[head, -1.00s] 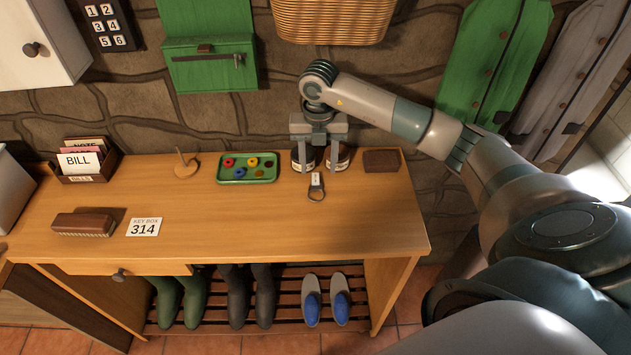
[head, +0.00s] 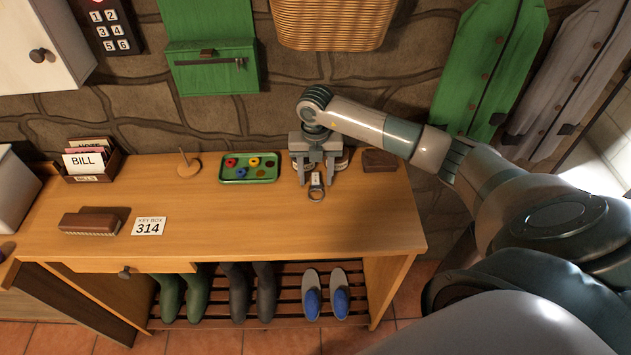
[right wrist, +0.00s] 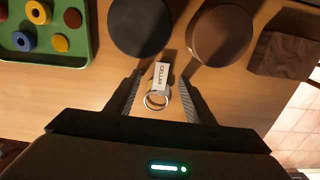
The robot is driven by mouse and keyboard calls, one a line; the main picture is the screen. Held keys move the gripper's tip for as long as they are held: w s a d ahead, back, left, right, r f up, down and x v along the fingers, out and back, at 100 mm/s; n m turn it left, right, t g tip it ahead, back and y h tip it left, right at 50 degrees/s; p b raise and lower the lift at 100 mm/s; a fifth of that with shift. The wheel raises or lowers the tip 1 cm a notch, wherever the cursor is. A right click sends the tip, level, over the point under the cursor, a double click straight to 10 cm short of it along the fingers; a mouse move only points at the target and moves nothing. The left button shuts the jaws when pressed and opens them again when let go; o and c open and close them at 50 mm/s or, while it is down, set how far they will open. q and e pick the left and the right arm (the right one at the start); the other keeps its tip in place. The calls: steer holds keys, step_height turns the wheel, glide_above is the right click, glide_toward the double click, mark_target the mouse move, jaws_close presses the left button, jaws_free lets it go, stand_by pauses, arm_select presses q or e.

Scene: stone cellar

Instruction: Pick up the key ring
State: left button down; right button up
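The key ring (head: 316,191) lies on the wooden table. It is a metal ring with a pale tag; in the right wrist view the ring (right wrist: 157,99) shows with the tag reading "CELLAR" pointing away from me. My right gripper (head: 316,178) is open and low over the table. Its fingers stand on either side of the key ring, which also shows between the fingertips in the right wrist view (right wrist: 159,88). I see no finger touching it. My left gripper is not in any view.
Two round jars (right wrist: 141,25) (right wrist: 219,35) stand just behind the key ring. A brown block (head: 380,160) is to their right, and a green tray (head: 249,168) with coloured rings to their left.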

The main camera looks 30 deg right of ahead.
mark_target(315, 180)
steer(key=c, duration=1.1)
steer(key=shift+r, duration=0.15)
steer(key=shift+r+b, duration=0.6)
step_height(315, 180, up, 2)
steer(key=shift+w+r+b, duration=0.1)
steer(key=shift+r+b, duration=0.1)
steer(key=shift+b, duration=0.5)
steer(key=s+r+b, duration=0.1)
steer(key=s+r, duration=0.1)
steer(key=s, duration=0.2)
steer(key=s+r+b, duration=0.1)
steer(key=s+r, duration=0.1)
steer(key=s, duration=0.2)
steer(key=s+a+r+b, duration=0.1)
steer(key=s+r, duration=0.2)
steer(key=shift+s+r+b, duration=0.1)
steer(key=shift+s+b, duration=0.25)
steer(key=shift+s, duration=0.05)
